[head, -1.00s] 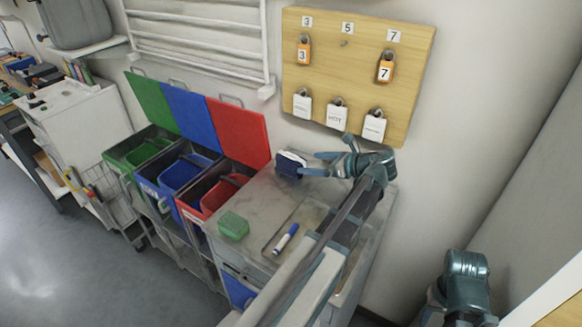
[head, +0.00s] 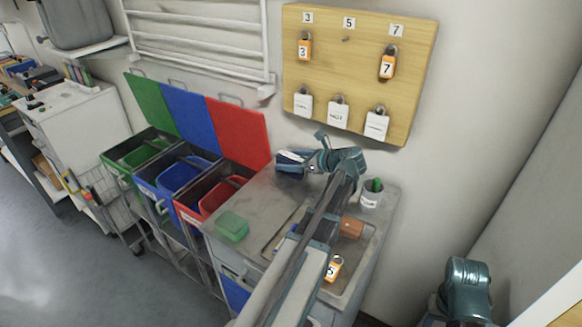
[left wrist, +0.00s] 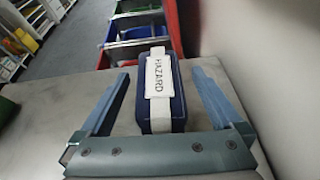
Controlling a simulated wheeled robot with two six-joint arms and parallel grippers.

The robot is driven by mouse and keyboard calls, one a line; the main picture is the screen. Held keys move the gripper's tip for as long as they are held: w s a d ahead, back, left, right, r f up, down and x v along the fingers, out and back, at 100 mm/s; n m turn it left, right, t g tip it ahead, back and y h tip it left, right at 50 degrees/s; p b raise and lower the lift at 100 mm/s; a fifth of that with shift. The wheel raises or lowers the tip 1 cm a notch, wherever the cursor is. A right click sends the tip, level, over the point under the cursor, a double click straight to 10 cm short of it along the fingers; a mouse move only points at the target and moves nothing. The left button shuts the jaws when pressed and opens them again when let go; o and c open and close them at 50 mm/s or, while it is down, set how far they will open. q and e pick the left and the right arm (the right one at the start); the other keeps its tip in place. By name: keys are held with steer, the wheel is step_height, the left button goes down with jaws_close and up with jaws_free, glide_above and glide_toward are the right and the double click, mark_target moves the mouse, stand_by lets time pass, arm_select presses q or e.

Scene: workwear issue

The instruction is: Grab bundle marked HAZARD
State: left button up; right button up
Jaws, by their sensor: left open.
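The HAZARD bundle (head: 289,161) is dark blue with a white band. It lies at the back left of the grey worktop, near the red bin lid. In the left wrist view the band (left wrist: 158,83) reads HAZARD. My left gripper (left wrist: 162,78) is open, with one finger on each side of the bundle and a gap on both sides. In the head view my left gripper (head: 309,161) is at the bundle's right end and partly hides it. My right gripper is not in view; only part of my right arm shows at the lower right.
A green block (head: 232,226) sits at the worktop's front left. A tray (head: 352,277) with an orange padlock (head: 333,269) marked 5 and a brown item (head: 351,228) lies right of my arm. A cup (head: 371,196) stands behind. Bins and a padlock board (head: 350,70) adjoin.

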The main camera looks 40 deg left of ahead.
mark_target(289, 157)
arm_select(q)
steer(key=shift+a, duration=0.1)
steer(key=shift+c, duration=0.6)
steer(key=c, duration=1.4)
steer(key=shift+c, duration=0.2)
steer(key=shift+r, duration=0.1)
steer(key=shift+r+p, duration=0.65)
steer(key=shift+p, duration=0.2)
steer(key=shift+s+r+p, duration=0.2)
steer(key=shift+r+p, duration=0.45)
steer(key=shift+s+r+p, duration=0.2)
steer(key=shift+r+p, duration=0.4)
steer(key=s+a, duration=0.1)
steer(key=s, duration=0.4)
steer(key=s+a, duration=0.2)
steer(key=s, duration=0.2)
steer(key=s+a+r+p, duration=0.1)
steer(key=s, duration=0.4)
steer(key=shift+s+a, duration=0.15)
steer(key=shift+s, duration=0.2)
